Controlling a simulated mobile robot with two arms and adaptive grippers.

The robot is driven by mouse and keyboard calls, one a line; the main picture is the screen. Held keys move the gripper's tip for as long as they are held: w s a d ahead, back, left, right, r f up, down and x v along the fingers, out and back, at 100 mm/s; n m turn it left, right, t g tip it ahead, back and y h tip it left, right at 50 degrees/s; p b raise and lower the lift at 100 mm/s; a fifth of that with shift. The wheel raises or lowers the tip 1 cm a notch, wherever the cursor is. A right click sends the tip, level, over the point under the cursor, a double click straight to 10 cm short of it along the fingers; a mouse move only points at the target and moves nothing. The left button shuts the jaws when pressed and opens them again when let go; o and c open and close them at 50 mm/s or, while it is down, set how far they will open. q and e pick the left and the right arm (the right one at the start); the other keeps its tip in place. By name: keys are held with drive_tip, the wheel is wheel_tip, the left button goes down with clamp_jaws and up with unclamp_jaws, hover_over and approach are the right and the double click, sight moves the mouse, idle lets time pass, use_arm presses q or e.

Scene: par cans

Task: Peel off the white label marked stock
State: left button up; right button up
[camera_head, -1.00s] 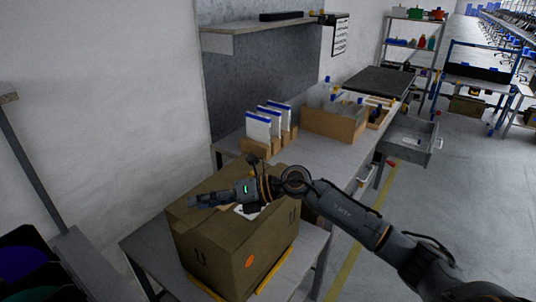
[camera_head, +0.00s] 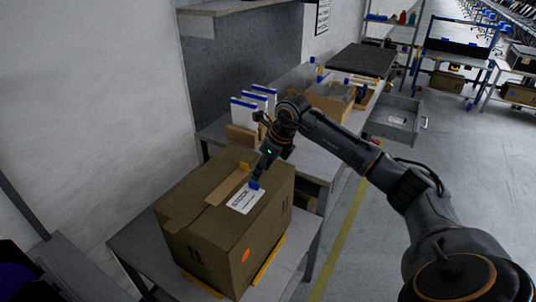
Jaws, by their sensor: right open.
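A brown cardboard box (camera_head: 205,240) stands on a low grey table. A white label (camera_head: 243,203) with dark print lies on its top, near the right edge; the print is too small to read surely. A small blue tab (camera_head: 254,185) sits at the label's far corner. My right gripper (camera_head: 257,179) points down at the blue tab from above; it is open, and I cannot tell if its fingers touch the tab. My left gripper is not in view.
A tan strip (camera_head: 226,187) with a yellow tab (camera_head: 244,166) lies beside the label. An orange round sticker (camera_head: 246,255) is on the box's side. Behind, a workbench (camera_head: 312,160) holds white binders (camera_head: 244,112) and a cardboard bin (camera_head: 330,107). A drawer (camera_head: 398,122) stands open.

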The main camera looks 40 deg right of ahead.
sight(255, 182)
drive_tip(key=p+x, duration=0.1)
drive_tip(key=x, duration=0.4)
drive_tip(key=shift+w+a+f, duration=0.1)
drive_tip(key=shift+w+f, duration=0.05)
drive_tip(key=shift+f, duration=0.1)
drive_tip(key=shift+w+f, duration=0.2)
drive_tip(key=shift+f, duration=0.4)
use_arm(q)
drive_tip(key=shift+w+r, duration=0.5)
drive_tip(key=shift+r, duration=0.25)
use_arm(e)
clamp_jaws()
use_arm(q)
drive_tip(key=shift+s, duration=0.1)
use_arm(e)
drive_tip(key=c, duration=0.9)
unclamp_jaws()
